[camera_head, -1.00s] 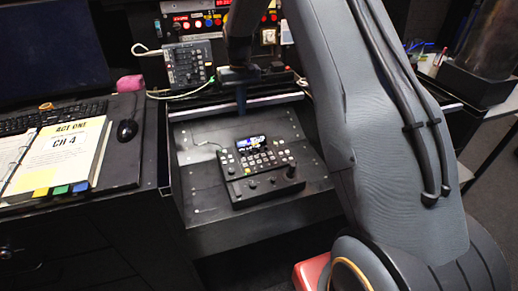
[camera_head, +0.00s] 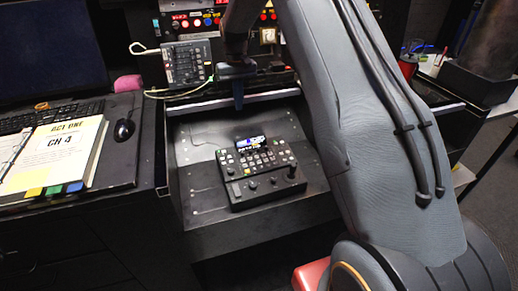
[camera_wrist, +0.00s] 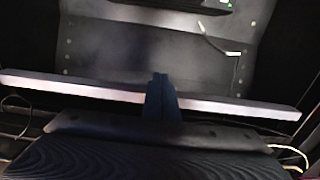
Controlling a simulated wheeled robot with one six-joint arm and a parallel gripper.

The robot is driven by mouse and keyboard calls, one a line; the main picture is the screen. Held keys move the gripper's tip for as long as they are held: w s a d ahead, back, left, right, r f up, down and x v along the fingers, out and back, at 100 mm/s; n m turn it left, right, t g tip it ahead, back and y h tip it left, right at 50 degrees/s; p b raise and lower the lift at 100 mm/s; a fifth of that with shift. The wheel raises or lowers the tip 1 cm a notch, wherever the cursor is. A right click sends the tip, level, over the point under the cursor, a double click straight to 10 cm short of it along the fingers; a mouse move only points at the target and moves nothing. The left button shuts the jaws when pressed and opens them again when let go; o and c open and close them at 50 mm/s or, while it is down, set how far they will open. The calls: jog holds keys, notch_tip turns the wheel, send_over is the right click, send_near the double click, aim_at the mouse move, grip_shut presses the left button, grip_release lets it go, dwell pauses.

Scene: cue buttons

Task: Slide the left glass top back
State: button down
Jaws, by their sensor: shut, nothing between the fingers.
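A long pale metal-looking strip (camera_head: 190,106) runs across the back of the dark desk well. It may be the front edge of the left glass top, but clear glass cannot be made out. The strip also crosses the wrist view (camera_wrist: 235,107). My gripper (camera_head: 238,103) points down at the strip, right of its left end. In the wrist view my fingers (camera_wrist: 160,80) are closed together and overlap the strip. Nothing shows between them. Whether they touch the strip cannot be told.
A black control box (camera_head: 262,172) with a lit screen and a joystick sits in the well. A keypad unit (camera_head: 187,63) with cables stands behind the strip. Left are an open binder (camera_head: 55,155), a mouse (camera_head: 124,130) and a keyboard (camera_head: 40,116). My arm hides the right side.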

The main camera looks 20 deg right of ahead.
notch_tip(320, 180, up, 9)
jog(key=s+p, duration=0.2)
jog(key=p, duration=0.4)
jog(key=shift+s, duration=0.3)
dwell(0.5)
dwell(0.4)
jog(key=s+f+t, duration=0.1)
jog(key=s, duration=3.6)
jog(key=shift+s, duration=0.25)
jog(key=shift+a, duration=0.15)
